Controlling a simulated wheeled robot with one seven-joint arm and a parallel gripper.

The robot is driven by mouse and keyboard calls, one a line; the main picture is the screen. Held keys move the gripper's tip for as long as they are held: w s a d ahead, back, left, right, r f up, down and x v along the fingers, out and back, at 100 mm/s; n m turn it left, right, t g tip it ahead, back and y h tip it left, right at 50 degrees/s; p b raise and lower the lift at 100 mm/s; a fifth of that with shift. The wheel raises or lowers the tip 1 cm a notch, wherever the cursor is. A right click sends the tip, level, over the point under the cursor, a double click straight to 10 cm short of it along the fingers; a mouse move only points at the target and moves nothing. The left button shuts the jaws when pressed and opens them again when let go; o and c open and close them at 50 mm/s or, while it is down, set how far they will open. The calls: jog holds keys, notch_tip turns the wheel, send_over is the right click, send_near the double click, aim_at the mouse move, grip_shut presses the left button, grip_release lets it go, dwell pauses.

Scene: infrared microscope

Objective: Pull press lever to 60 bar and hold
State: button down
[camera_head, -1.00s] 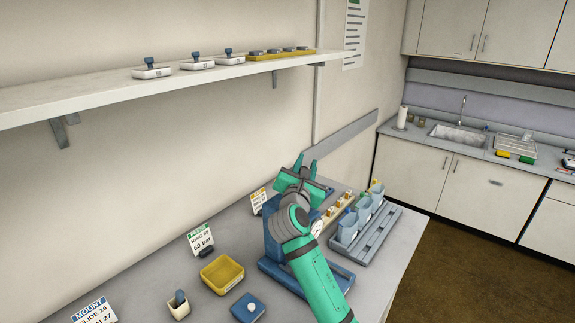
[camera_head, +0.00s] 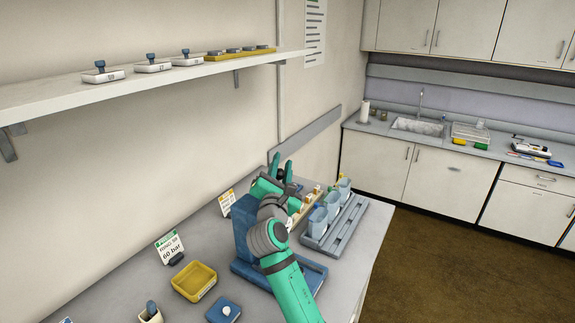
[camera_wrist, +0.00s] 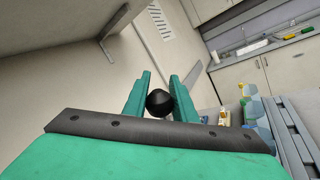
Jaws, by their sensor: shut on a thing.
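The blue press (camera_head: 243,228) stands on the bench, partly hidden behind my arm. My gripper (camera_head: 281,168) is above and to the right of its tall blue body, with the fingers pointing up and away. In the wrist view, a round black knob (camera_wrist: 159,104), which appears to be the lever's end, sits between my two green fingers (camera_wrist: 160,88). My fingers are shut on it. The rest of the lever and the pressure gauge are hidden, so the reading does not show. A sign (camera_head: 170,247) left of the press reads 60 bar.
A yellow tray (camera_head: 194,281) and a blue block with a white knob (camera_head: 224,311) lie in front and left. A grey-blue rack (camera_head: 343,232) with light-blue holders (camera_head: 318,222) stands right of the press. A wall shelf (camera_head: 150,86) hangs above.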

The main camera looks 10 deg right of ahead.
jog(key=shift+f, duration=0.15)
jog(key=c, duration=1.5)
grip_release()
jog(key=shift+o, duration=0.2)
